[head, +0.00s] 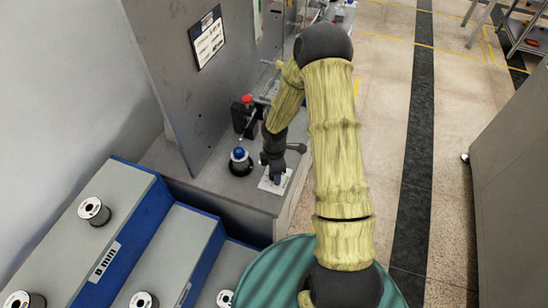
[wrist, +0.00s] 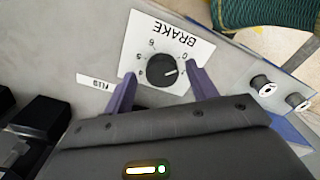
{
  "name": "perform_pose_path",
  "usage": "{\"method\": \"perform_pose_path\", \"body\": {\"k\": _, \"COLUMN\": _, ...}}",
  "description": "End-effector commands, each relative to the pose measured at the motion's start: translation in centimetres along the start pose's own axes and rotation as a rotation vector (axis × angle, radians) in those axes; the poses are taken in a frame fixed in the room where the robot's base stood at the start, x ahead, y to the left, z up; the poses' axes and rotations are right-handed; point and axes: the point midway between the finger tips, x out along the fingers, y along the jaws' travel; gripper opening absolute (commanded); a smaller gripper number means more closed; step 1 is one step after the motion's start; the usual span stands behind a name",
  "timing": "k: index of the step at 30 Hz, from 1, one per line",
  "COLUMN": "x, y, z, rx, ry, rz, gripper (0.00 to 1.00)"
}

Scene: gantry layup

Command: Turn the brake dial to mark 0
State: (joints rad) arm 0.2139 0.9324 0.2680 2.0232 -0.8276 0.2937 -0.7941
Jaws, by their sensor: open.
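The brake dial (wrist: 160,71) is a round black knob on a white plate (wrist: 168,35) marked BRAKE, which appears upside down in the wrist view. A white pointer line on the knob points to the right, on the side of the 0, toward a mark close to the right finger. Marks 5 and 6 show on the left and top left. My gripper (wrist: 162,74) is open, with one purple finger on each side of the dial. I cannot tell whether the fingers touch it. In the head view my gripper (head: 276,177) is over the plate (head: 286,181) and hides the dial.
A black device with a blue top (head: 239,155) stands left of the plate. A red knob (head: 247,98) is behind it. A dark lever (head: 297,147) sticks out at the right. Spools (head: 95,211) rest on the stepped grey boxes at lower left.

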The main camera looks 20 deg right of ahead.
Motion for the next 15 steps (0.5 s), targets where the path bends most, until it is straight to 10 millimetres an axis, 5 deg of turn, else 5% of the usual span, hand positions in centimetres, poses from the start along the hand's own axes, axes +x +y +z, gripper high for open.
{"method": "perform_pose_path", "body": {"k": 15, "x": -8.9, "y": 0.1, "z": 0.3, "rx": 0.005, "ry": -0.001, "rz": 0.005, "gripper": 0.57}}
